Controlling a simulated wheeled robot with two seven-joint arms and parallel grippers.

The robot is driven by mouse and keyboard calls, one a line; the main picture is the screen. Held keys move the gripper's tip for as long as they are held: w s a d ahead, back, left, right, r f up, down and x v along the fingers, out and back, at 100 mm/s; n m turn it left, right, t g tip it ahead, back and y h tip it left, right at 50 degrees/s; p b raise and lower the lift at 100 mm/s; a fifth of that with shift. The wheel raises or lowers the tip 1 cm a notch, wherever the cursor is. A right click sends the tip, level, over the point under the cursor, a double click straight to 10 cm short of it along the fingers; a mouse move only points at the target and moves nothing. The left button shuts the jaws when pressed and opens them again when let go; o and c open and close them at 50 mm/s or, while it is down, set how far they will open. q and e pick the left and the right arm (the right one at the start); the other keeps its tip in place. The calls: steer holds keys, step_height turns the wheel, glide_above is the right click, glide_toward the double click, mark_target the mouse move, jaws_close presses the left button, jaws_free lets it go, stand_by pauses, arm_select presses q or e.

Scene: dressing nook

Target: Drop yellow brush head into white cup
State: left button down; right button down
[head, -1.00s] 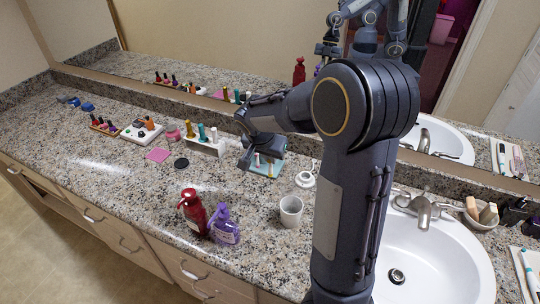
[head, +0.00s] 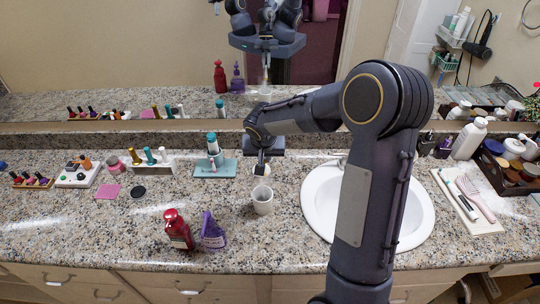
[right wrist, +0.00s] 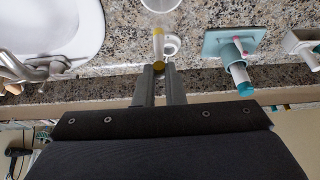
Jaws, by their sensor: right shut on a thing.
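My right gripper (head: 261,170) is shut on the yellow brush head (right wrist: 158,44), a slim pale piece with a yellow base that shows between the fingertips (right wrist: 159,69) in the right wrist view. In the head view the gripper is just behind and above the white cup (head: 263,204), which stands upright on the counter. The cup also shows at the top edge of the right wrist view (right wrist: 160,5), beyond the brush head and apart from it. The brush head is hard to make out in the head view. My left gripper is not in view.
A teal stand (head: 229,170) with a teal-topped toothbrush and a pink brush head is left of the gripper. A red bottle (head: 178,230) and purple bottle (head: 212,234) stand front left of the cup. The sink (head: 410,215) is to the right.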

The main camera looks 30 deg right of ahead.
mark_target(264, 161)
step_height(264, 161, down, 6)
steer(key=b, duration=0.3)
steer(key=c, duration=1.4)
jaws_free()
steer(key=shift+c, duration=0.2)
steer(key=shift+r, duration=0.2)
steer(key=b+v, duration=0.1)
steer(key=v, duration=0.6)
steer(key=shift+s+a+r, duration=0.1)
steer(key=shift+s+r, duration=0.05)
steer(key=shift+r, duration=0.05)
